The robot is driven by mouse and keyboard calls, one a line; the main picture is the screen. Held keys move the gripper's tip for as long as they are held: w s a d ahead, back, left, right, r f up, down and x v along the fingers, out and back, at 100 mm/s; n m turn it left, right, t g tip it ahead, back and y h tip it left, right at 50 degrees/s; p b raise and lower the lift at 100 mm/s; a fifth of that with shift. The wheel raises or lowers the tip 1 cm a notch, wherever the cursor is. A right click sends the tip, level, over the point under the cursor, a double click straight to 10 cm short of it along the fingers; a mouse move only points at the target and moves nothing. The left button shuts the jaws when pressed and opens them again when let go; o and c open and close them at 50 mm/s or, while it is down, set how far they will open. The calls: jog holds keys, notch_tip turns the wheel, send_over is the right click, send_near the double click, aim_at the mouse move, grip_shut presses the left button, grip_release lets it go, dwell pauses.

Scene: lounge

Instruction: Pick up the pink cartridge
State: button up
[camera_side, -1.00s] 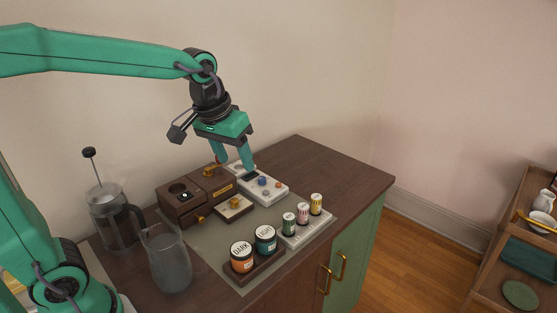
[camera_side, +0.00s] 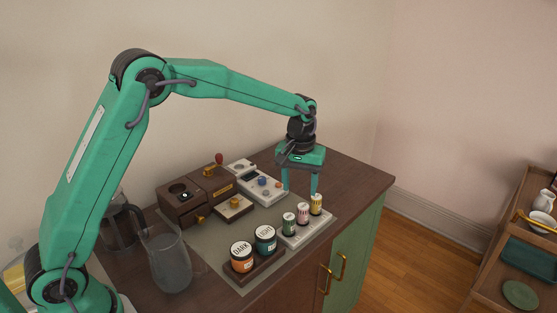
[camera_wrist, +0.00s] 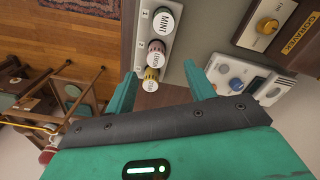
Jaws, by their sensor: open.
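The pink cartridge (camera_side: 303,214) stands upright in the white rack (camera_side: 306,236), between a green cartridge (camera_side: 289,224) and a yellow cartridge (camera_side: 316,204). In the wrist view the pink cartridge (camera_wrist: 156,49) sits between the green one marked MINT (camera_wrist: 163,21) and the yellow one (camera_wrist: 151,78). My gripper (camera_side: 300,191) is open and empty, pointing down, just above and behind the rack in the side view. In the wrist view my gripper (camera_wrist: 161,70) has a finger on either side of the column of cartridges, with the yellow one nearest.
Dark and Light jars (camera_side: 242,257) stand in a wooden holder to the left of the rack. A white control panel (camera_side: 262,186) and a brown machine (camera_side: 187,198) are behind. A glass jug (camera_side: 167,258) stands at left. The counter (camera_side: 340,182) is clear at right.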

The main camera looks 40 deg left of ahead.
aim_at(303, 207)
jog(key=shift+w+d+f, duration=0.15)
jog(key=shift+w+f, duration=0.2)
jog(key=shift+f, duration=0.3)
jog(key=shift+w+d+f, duration=0.15)
jog(key=shift+w+f, duration=0.15)
jog(key=shift+f, duration=4.15)
jog(key=c, duration=1)
jog(key=shift+c, duration=0.2)
